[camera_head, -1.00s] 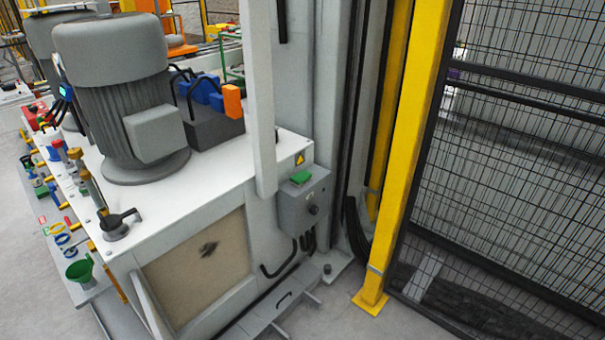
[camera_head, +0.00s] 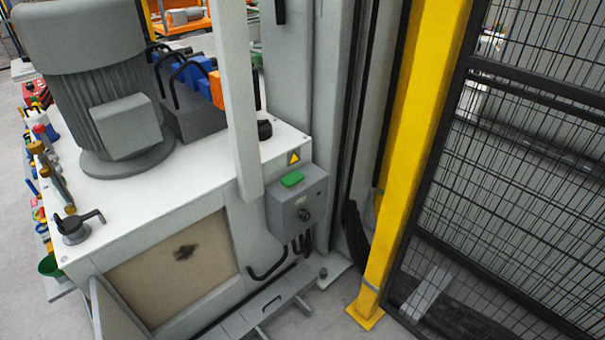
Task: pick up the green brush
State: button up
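A small green block-shaped object (camera_head: 292,178) lies on top of the grey control box (camera_head: 283,214) at the corner of the white machine cabinet. It may be the green brush, but it is too small to make out bristles or a handle. My gripper is not in view, and nothing touches the green object.
A large grey motor (camera_head: 112,100) stands on the white cabinet (camera_head: 190,180). A grey upright post (camera_head: 236,100) rises just left of the control box. A yellow post (camera_head: 412,150) and black mesh fence (camera_head: 510,170) stand right. A green funnel (camera_head: 50,265) sits at left.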

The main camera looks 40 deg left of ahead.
aim_at(294, 180)
jog(key=z, duration=0.1)
jog(key=i, duration=0.65)
jog(key=u, duration=1.9)
jog(key=i, duration=0.15)
jog(key=z, duration=0.75)
